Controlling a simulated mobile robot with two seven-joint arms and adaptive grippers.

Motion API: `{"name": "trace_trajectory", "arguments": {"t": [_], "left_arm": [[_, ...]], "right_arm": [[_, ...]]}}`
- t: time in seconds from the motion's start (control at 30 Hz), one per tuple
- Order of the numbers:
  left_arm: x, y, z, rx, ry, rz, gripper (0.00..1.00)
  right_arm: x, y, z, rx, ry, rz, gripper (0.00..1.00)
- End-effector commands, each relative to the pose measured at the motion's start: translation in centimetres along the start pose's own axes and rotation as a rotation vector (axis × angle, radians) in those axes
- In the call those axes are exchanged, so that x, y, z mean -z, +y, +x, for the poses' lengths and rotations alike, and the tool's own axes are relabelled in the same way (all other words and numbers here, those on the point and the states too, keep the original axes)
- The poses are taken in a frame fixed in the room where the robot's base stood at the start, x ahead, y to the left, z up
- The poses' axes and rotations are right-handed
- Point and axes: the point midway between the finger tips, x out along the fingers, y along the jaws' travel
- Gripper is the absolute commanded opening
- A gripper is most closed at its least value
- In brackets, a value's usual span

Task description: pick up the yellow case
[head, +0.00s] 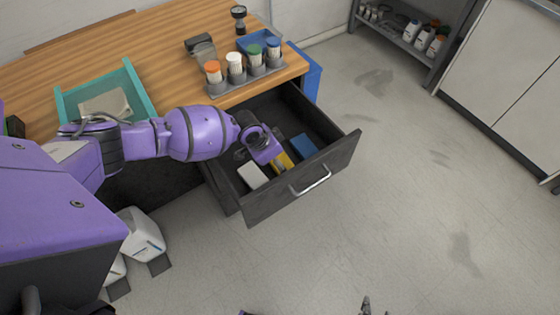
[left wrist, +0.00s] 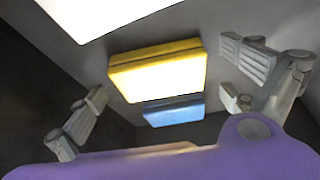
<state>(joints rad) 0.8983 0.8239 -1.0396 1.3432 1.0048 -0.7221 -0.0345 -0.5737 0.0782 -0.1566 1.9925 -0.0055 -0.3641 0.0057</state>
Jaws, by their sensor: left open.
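The yellow case (head: 283,161) lies in the open drawer between a white case and a blue case, partly hidden by my left gripper (head: 268,153) in the head view. My left gripper reaches into the drawer above it. In the left wrist view the yellow case (left wrist: 158,72) sits between the two spread fingers, with space on both sides and no contact visible. The left gripper is open and empty. A small tip, seemingly of my right gripper (head: 368,306), shows at the bottom edge of the head view; its jaws are not clear.
The white case (head: 252,176) and the blue case (head: 303,146) lie close on either side. The drawer front (head: 335,172) and its walls surround the gripper. Above is the wooden desk (head: 170,50) with a bottle rack (head: 245,78) and teal tray (head: 143,88). Floor at right is clear.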

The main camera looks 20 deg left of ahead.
Motion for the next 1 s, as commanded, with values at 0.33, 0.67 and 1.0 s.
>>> {"name": "trace_trajectory", "arguments": {"t": [0.33,0.67,1.0], "left_arm": [[0.1,0.0,-0.1,0.000,0.001,0.000,0.70],[0.1,0.0,-0.1,0.001,0.001,0.000,0.50],[2.1,-0.1,-4.5,0.003,0.007,0.003,0.50]], "right_arm": [[0.1,0.0,0.0,0.000,0.001,0.001,0.40],[0.1,0.0,0.0,0.000,0.001,0.001,0.40],[1.2,0.0,-0.3,0.000,0.016,0.003,0.40]]}}
